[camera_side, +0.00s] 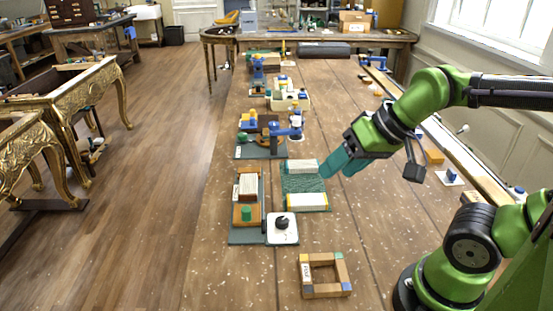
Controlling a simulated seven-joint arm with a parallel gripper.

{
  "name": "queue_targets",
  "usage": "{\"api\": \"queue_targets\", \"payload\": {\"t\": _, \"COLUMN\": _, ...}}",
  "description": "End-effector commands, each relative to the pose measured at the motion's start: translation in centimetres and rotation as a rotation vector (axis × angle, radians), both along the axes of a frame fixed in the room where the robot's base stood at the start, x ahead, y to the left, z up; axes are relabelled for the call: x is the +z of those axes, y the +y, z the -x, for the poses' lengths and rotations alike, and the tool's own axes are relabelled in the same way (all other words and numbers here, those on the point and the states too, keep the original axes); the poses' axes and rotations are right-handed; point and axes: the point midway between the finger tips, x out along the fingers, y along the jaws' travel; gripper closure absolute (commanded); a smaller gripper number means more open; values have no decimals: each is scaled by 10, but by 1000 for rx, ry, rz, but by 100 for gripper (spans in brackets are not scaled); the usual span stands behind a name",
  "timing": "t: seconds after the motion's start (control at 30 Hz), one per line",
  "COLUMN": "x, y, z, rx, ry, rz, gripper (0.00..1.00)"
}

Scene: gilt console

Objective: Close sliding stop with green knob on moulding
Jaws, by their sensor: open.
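A green knob (246,213) stands on a brown wooden piece (239,222) at the near end of a grey base plate (247,238), left of centre on the bench. A pale ribbed block (248,185) sits in a wooden frame behind the knob on the same plate. Whether the stop touches this block is too small to tell. My gripper (335,168) with teal fingers is open and empty. It is up and to the right of the knob, beside a green mat, well apart from the knob.
A white square plate with a black knob (282,222) stands right of the green knob. The green mat (305,184) carries white blocks. A square wooden frame (325,290) lies in front. Blue-handled devices (270,135) stand behind. The bench is clear at front left.

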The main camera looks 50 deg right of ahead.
Motion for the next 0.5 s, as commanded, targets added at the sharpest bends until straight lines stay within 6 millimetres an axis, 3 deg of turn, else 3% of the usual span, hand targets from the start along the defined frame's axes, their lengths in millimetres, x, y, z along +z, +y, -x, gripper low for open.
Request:
{"api": "queue_targets", "payload": {"t": 0.17, "x": -6, "y": 10, "z": -38, "rx": 57, "ry": 123, "rz": 30, "gripper": 48}}
{"api": "queue_targets", "payload": {"t": 0.37, "x": -14, "y": 26, "z": -101, "rx": 158, "ry": 281, "rz": 103, "gripper": 48}}
{"api": "queue_targets", "payload": {"t": 0.5, "x": -29, "y": 39, "z": -146, "rx": 229, "ry": 390, "rz": 165, "gripper": 48}}
